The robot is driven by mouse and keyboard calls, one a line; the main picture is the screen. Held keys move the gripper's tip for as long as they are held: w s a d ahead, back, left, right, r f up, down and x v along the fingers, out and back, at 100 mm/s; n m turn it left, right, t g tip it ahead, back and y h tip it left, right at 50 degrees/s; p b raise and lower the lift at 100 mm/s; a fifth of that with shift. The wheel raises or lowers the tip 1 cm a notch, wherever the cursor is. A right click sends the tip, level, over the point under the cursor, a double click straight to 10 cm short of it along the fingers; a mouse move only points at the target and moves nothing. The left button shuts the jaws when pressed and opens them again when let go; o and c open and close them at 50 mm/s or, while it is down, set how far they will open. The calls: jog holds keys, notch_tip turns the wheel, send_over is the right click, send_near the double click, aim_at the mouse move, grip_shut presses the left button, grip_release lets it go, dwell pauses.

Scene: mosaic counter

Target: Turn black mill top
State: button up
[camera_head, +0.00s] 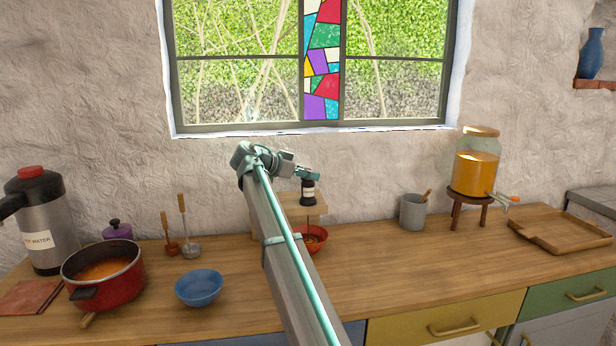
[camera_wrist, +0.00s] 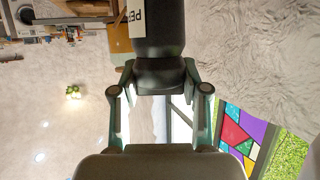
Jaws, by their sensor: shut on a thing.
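The black mill (camera_head: 308,198) stands upright over a small wooden stand (camera_head: 317,210) near the wall. In the wrist view the mill (camera_wrist: 158,25) shows a dark body with a pale label reading "PE", partly cut off. Its black top (camera_wrist: 160,75) sits between the fingers of my gripper (camera_wrist: 158,82). My gripper (camera_head: 308,178) is shut on this top, coming from above and the left. In the head view the fingertips are small and hard to make out.
A red bowl (camera_head: 312,239) stands below the mill, partly behind my arm. A blue bowl (camera_head: 199,288) and a red pot (camera_head: 103,275) are to the left. A grey cup (camera_head: 413,212) and a jar dispenser (camera_head: 475,168) are to the right. The right-centre counter is clear.

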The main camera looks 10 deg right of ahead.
jog(key=shift+f, duration=0.1)
jog(key=o, duration=1.2)
jog(key=shift+a, duration=0.1)
jog(key=v, duration=1.2)
